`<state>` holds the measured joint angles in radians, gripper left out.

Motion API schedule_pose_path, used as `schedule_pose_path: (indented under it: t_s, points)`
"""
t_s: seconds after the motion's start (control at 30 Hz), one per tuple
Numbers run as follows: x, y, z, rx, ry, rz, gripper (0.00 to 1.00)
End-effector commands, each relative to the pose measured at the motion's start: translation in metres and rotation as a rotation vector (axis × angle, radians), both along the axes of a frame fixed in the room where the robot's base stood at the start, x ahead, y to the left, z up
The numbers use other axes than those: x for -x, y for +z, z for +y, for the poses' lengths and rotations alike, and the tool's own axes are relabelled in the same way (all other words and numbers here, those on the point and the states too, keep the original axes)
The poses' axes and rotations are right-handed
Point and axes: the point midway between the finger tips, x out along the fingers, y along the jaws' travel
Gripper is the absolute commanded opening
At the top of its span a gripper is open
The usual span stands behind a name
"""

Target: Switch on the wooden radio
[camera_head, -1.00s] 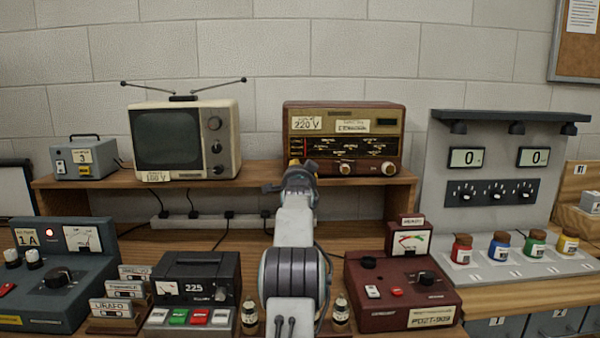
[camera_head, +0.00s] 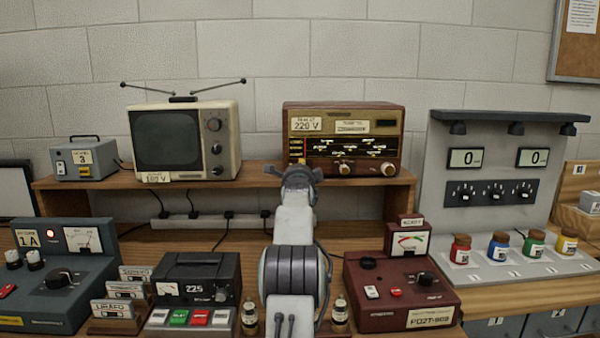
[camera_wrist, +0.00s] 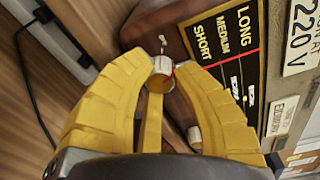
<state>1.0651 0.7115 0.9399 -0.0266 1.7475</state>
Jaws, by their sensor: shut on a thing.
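The wooden radio (camera_head: 398,135) stands on the shelf, with a dark dial panel and a "220 V" label. Two pale knobs, a middle knob (camera_head: 344,169) and a right knob (camera_head: 389,169), show on its lower front. My gripper (camera_head: 293,170) is at the radio's lower left corner and hides that part. In the wrist view the yellow fingers of my gripper (camera_wrist: 161,72) are shut on the radio's left knob (camera_wrist: 161,66), below the "LONG, MEDIUM, SHORT" marks. A second knob (camera_wrist: 194,137) shows beside the right finger. I cannot tell whether the dial is lit.
An old television (camera_head: 236,140) and a small grey box (camera_head: 85,160) stand left on the shelf (camera_head: 260,180). Below are a black "225" unit (camera_head: 195,280) and a dark red meter box (camera_head: 400,295). A grey panel with counters and jars (camera_head: 490,160) stands right.

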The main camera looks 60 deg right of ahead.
Motion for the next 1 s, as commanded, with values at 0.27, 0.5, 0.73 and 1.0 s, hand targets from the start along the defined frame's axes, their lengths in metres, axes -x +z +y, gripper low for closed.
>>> schedule_pose_path:
  t_s: [0.27, 0.5, 0.73, 1.0]
  points:
    - [-0.0023, 0.0037, 0.0015, -0.002, 0.003, -0.021, 0.00]
    - [-0.0025, 0.0042, 0.0017, -0.001, 0.004, -0.020, 0.00]
    - [-0.0018, 0.0029, 0.0013, -0.003, 0.002, -0.018, 0.46]
    - [-0.0010, 0.0014, 0.0007, -0.006, 0.001, -0.016, 0.52]
